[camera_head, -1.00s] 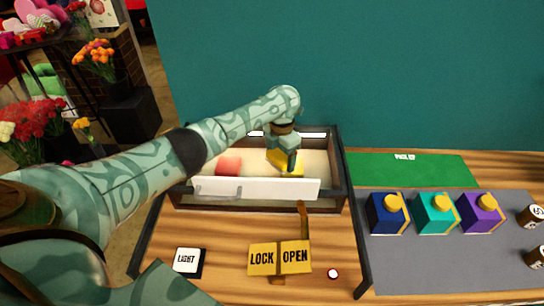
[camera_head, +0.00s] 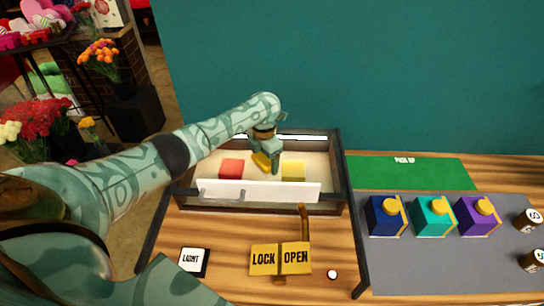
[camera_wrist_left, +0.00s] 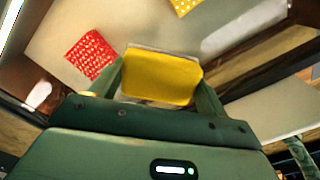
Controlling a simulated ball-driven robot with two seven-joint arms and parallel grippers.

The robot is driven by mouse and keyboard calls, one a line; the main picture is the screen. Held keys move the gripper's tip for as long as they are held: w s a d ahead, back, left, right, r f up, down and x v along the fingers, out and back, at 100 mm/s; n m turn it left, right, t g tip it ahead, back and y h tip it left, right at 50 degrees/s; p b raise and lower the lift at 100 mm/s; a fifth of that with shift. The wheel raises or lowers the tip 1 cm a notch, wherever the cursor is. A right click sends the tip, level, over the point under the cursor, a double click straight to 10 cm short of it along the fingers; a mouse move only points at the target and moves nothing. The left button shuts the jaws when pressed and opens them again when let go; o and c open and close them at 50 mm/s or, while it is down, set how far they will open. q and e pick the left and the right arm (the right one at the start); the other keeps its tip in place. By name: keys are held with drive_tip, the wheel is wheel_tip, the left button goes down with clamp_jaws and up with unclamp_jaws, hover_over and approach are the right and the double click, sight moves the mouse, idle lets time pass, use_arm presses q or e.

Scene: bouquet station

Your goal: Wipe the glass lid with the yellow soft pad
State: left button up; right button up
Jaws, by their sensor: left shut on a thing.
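My left gripper (camera_head: 269,164) is inside the dark-framed box (camera_head: 335,205), shut on a yellow pad (camera_head: 261,161). The wrist view shows this pad (camera_wrist_left: 160,76) with a smooth yellow face between the two fingers. A paler yellow pad (camera_head: 293,170) lies on the box floor to the right of the gripper; it looks dotted in the wrist view (camera_wrist_left: 186,5). A red textured pad (camera_head: 231,168) lies on the floor to the left. I cannot clearly make out the clear pane of the glass lid. My right gripper is not in view.
A white panel (camera_head: 258,191) stands along the box's front. Before it are a LOCK/OPEN plate (camera_head: 280,258) with a lever, a LIGHT button (camera_head: 193,261) and a small round button (camera_head: 332,274). A green mat (camera_head: 405,174) and a grey mat (camera_head: 420,265) with coloured blocks lie right.

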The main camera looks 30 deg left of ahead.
sight(237, 165)
use_arm(q)
drive_tip(key=shift+s+a+f, duration=0.2)
drive_tip(key=shift+s+a, duration=0.4)
drive_tip(key=shift+a, duration=0.25)
drive_tip(key=shift+s+a+r+p, duration=0.1)
drive_tip(key=shift+s+a+p, duration=0.3)
drive_tip(key=shift+a, duration=0.25)
drive_tip(key=shift+s+a+p, duration=0.3)
drive_tip(key=shift+a+p, duration=0.05)
drive_tip(key=shift+a, duration=0.25)
drive_tip(key=shift+s+a+p, duration=0.15)
drive_tip(key=shift+s+a, duration=0.15)
drive_tip(key=shift+a, duration=0.3)
drive_tip(key=shift+s+a+p, duration=0.15)
drive_tip(key=shift+s+a, duration=0.2)
drive_tip(key=shift+a, duration=0.3)
drive_tip(key=shift+s+a+p, duration=0.15)
drive_tip(key=shift+s+a, duration=0.15)
drive_tip(key=shift+a, duration=0.3)
drive_tip(key=shift+w+d+r, duration=0.1)
drive_tip(key=shift+r+p, duration=0.45)
wheel_tip(237, 165, up, 5)
drive_tip(key=p, duration=0.4)
drive_tip(key=shift+w+r+p, duration=0.1)
drive_tip(key=shift+p, duration=0.3)
drive_tip(key=shift+r, duration=0.1)
